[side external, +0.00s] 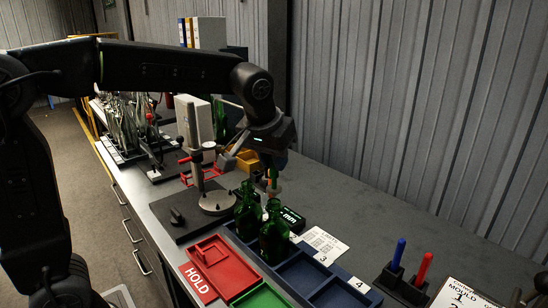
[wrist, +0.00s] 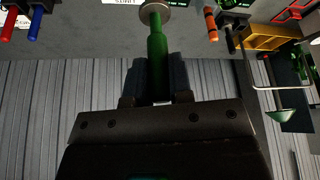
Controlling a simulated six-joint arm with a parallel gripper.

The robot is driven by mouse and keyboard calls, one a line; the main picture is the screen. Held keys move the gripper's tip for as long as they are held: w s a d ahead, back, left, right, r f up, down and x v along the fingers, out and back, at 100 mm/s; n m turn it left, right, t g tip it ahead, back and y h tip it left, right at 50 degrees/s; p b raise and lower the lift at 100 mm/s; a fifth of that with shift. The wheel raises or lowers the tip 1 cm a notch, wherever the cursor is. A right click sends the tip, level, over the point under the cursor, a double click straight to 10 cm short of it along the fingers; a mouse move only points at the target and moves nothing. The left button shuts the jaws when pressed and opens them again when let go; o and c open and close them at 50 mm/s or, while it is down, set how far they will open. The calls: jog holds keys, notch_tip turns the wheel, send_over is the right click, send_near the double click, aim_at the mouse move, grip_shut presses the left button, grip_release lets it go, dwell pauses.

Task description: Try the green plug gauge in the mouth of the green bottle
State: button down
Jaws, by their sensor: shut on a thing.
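My gripper (wrist: 155,99) is shut on the green plug gauge (wrist: 157,55), whose green handle stands out from the jaws in the wrist view. One green bottle (side external: 247,212) stands upright at the back of the tray. Another green bottle (side external: 273,238) stands nearer and partly covers its surroundings. The gauge looks apart from both bottles. No bottle mouth shows clearly in the wrist view.
A divided tray has a red HOLD section (side external: 222,268), a green one (side external: 262,298) and blue compartments (side external: 303,274). A gauge stand (side external: 215,202) and a black display (side external: 291,218) are close by. Pens (side external: 398,252) stand at right. The back-right bench is clear.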

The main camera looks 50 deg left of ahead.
aim_at(271, 163)
jog(key=shift+f, duration=1.55)
dwell(2.2)
jog(key=shift+r, duration=2.85)
jog(key=shift+w, duration=0.1)
